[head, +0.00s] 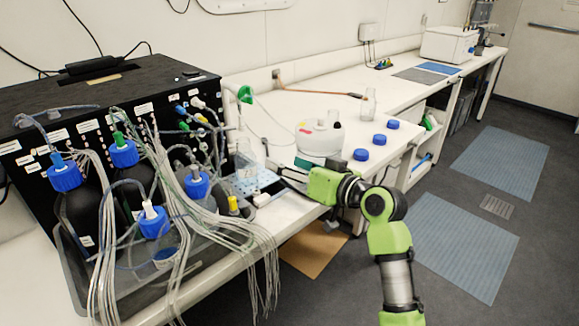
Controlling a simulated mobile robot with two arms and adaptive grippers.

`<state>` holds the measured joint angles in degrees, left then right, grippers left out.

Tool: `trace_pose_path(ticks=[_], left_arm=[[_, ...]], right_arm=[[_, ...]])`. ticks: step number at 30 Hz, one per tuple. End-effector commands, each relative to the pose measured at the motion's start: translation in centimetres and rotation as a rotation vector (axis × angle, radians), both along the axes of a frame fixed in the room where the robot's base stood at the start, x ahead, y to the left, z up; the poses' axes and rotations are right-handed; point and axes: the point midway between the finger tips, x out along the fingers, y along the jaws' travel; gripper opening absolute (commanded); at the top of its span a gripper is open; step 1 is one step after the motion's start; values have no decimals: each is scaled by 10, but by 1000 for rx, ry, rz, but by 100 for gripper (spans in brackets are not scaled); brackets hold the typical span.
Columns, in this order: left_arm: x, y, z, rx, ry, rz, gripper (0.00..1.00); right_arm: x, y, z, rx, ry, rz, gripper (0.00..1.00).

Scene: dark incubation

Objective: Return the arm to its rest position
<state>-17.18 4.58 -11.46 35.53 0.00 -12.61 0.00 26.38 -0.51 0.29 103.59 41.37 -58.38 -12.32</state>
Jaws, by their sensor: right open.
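My right gripper (281,176) reaches in from the lower right on a green and grey arm. Its dark fingers are apart and point left, over the front of the bench. A clear glass vessel (245,158) stands just left of the fingertips on a pale blue perforated pad (245,184). I cannot tell whether the fingers touch anything. My left gripper is not in view.
A black instrument (130,90) with bottles, blue caps (64,175) and hanging tubes fills the left. A round white device (320,140) stands behind my gripper. Blue lids (361,154) and a clear flask (368,105) are on the bench (300,98). The right floor is open.

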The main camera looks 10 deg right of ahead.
Motion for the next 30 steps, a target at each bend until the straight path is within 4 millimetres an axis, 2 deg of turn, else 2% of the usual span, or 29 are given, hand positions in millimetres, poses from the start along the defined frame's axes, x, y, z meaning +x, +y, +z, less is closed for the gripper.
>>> trace_pose_path(ticks=[10, 11, 14, 17, 18, 20, 21, 23, 24, 27, 30], left_arm=[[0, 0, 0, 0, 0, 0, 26], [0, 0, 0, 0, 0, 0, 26], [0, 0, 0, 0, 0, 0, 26], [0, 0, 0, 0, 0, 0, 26], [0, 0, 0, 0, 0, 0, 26], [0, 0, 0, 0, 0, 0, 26], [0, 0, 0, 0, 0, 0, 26], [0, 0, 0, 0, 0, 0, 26], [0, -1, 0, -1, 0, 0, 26], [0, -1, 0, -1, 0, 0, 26], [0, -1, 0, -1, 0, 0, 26]], right_arm=[[-2, 0, -5, -7, 8, 0, 56], [-4, -1, -10, -13, 16, -2, 56], [-21, -5, -43, -58, 72, -11, 56], [-54, -13, -98, -136, 170, -26, 56], [-71, -17, -122, -175, 218, -32, 56], [-101, -26, -158, -234, 292, -46, 56], [-122, -32, -180, -273, 342, -55, 56], [-155, -41, -210, -332, 418, -67, 56], [-179, -48, -227, -370, 467, -77, 56], [-232, -65, -260, -452, 579, -100, 56], [-275, -78, -279, -514, 662, -118, 56]])
